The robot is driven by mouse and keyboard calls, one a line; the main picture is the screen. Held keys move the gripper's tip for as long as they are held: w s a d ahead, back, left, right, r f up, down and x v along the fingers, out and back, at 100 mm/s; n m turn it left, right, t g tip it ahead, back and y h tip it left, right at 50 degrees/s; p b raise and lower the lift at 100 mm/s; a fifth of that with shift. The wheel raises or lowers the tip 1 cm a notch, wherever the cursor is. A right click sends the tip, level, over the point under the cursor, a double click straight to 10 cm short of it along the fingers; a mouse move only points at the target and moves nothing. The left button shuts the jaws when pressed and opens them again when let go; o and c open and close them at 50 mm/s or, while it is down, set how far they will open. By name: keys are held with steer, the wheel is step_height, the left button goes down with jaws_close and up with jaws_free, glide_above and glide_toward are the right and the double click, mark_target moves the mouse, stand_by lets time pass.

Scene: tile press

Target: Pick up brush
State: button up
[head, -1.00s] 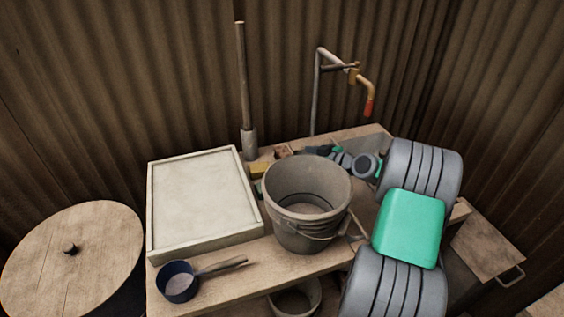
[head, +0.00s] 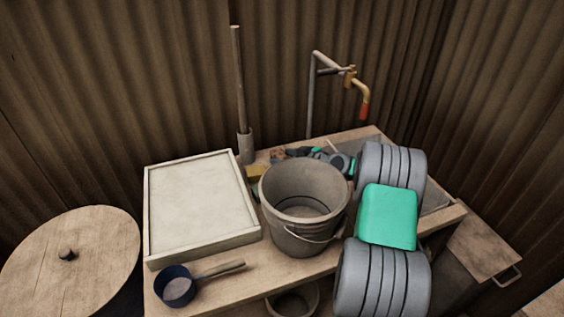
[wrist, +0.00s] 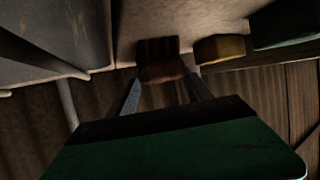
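The brush (head: 278,154) is a small brown block on the back of the bench, behind the bucket. In the wrist view the brush (wrist: 158,58) shows a reddish-brown body with a dark, ridged part. My gripper (head: 287,156) is beside the brush, partly hidden in the head view by the bucket rim and my arm. In the wrist view my gripper (wrist: 163,88) has its two fingers spread apart, with the brush just ahead of and between the tips. Contact cannot be made out.
A yellow sponge (head: 255,172) lies close to the brush; the wrist view shows a dark teal item beyond it. A grey bucket (head: 303,205) stands in front. A pale framed tray (head: 201,207) is at left, with a blue pan (head: 176,286) before it. A pole (head: 240,85) and tap (head: 350,75) rise behind.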

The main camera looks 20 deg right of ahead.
jaws_close()
stand_by(0.3)
